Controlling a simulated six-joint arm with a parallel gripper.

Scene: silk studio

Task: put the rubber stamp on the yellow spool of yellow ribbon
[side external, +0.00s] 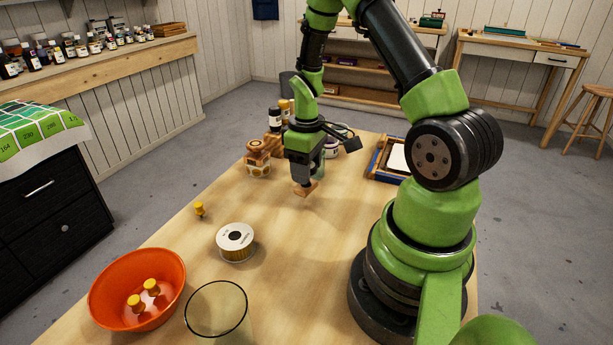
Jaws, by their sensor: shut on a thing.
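The yellow spool of yellow ribbon (235,237) stands on the table left of centre, with a white top face, a dark centre hole and yellow ribbon round its side. My gripper (305,182) points down farther back and to the right of the spool. It is shut on a small wooden block, which looks like the rubber stamp (307,189). The stamp is low over the table; I cannot tell whether it touches the wood. The fingers hide its upper part. Nothing rests on top of the spool.
An orange bowl (110,287) with yellow pegs and a clear glass (217,284) stand at the front left. A yellow peg (199,209) stands near the left edge. The table between stamp and spool is clear.

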